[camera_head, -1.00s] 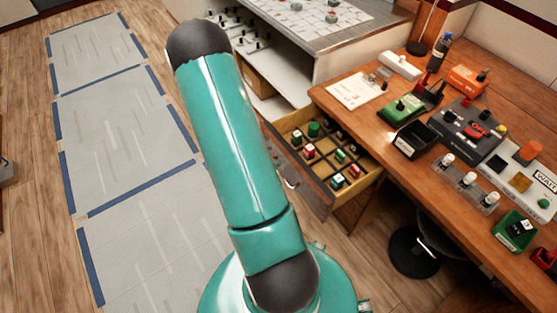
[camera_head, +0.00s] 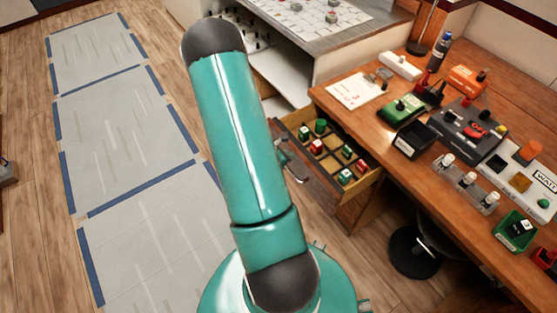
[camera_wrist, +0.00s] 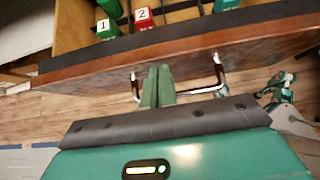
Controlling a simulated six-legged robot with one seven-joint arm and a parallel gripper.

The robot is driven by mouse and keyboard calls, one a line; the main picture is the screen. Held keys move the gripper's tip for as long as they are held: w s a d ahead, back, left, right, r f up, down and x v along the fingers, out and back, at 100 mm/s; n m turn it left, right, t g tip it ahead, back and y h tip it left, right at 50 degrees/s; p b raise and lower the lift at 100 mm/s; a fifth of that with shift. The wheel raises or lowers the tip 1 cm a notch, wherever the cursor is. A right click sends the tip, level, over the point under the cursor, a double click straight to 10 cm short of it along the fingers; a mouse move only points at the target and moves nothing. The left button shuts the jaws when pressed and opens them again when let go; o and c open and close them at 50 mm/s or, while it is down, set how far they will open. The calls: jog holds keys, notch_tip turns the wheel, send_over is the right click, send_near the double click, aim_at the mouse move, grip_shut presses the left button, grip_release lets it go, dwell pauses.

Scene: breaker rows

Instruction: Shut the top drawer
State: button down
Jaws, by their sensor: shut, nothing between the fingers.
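The top drawer (camera_head: 323,180) of the wooden desk is part-way open, with red and green numbered blocks in its compartments. Its brown front (camera_wrist: 240,42) spans the wrist view. A metal bar handle (camera_wrist: 217,72) is on that front. My gripper (camera_wrist: 158,70) is shut and empty, with its two green fingers between the handle's posts, pointing at the drawer front. The tips are at or very close to the front; I cannot tell contact exactly. In the head view my arm hides part of the drawer's left side.
A stool (camera_head: 415,250) stands under the desk.

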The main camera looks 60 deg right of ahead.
jog(key=s+d, duration=0.4)
jog(key=d, duration=0.4)
jog(key=s+d, duration=0.4)
jog(key=d, duration=0.4)
jog(key=shift+s+d, duration=0.15)
